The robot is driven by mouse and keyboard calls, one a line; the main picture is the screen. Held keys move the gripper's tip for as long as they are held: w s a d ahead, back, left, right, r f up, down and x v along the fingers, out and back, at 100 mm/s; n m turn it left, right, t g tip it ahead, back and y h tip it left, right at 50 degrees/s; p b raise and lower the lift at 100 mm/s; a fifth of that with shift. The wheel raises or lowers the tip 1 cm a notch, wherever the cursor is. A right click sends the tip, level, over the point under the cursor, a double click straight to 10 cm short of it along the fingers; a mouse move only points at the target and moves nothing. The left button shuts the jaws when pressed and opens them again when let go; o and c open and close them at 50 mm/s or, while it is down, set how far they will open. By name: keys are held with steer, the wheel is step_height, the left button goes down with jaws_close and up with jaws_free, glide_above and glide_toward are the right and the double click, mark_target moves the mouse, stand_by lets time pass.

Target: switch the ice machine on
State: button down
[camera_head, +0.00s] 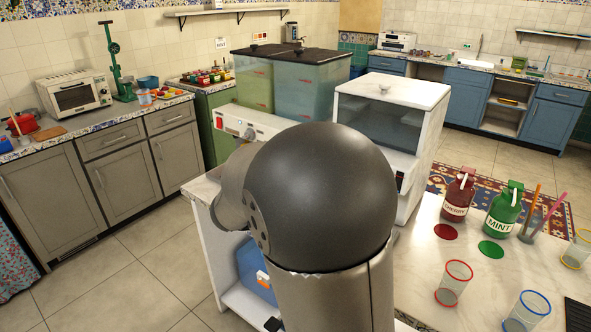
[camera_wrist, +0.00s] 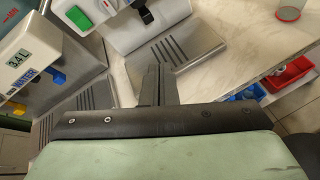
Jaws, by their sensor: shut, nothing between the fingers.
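A white machine with a dark see-through front (camera_head: 380,121) stands behind my arm on the counter; I take it to be the ice machine, though no label shows. My arm hides part of its lower front.
A dispenser marked "3.4 L WATER" (camera_wrist: 25,68) stands left in the wrist view. A two-tank dispenser (camera_head: 300,85) is behind my arm. Red (camera_head: 459,194) and green (camera_head: 504,208) bottles and several glasses stand on the right counter. Red and blue bins (camera_wrist: 289,75) sit lower right.

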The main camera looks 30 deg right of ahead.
steer(key=w+r+n+t+h+b, duration=0.1)
steer(key=w+n+t+h, duration=0.1)
steer(key=w+n, duration=0.4)
steer(key=w+t, duration=0.1)
steer(key=w, duration=0.1)
steer(key=shift+w+r+t+h, duration=0.3)
steer(key=shift+w+r+t, duration=0.05)
steer(key=shift+w+t, duration=0.05)
steer(key=p+x, duration=0.2)
steer(key=x, duration=1.2)
